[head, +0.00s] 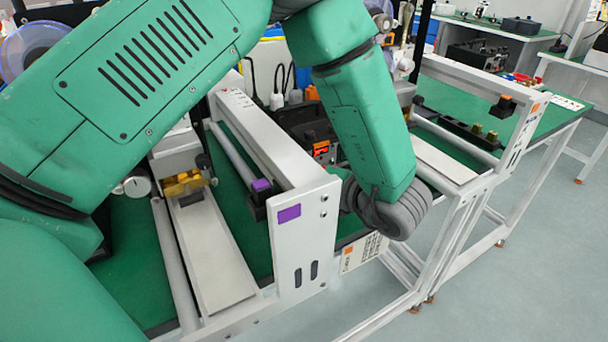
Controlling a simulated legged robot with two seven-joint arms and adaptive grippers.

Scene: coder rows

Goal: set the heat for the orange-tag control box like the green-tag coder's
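A dark box (307,128) with an orange patch (321,149) on its front stands behind the near coder, partly hidden by my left arm. I cannot tell if it is the orange-tag control box. The near white coder (304,240) has a purple tag (289,214). The coder farther right (513,135) has an orange tag (535,108). I make out no green-tag coder. My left arm crosses from the left and bends down to a dark grey joint in front of the bench edge. No fingers of either gripper show.
The near green bench (130,235) carries pale rails, brass-coloured parts (184,182) and a round dial (137,186). The right bench (470,101) holds a dark rail with brass pieces. Another bench with equipment stands at the back. The grey floor (500,290) is clear at lower right.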

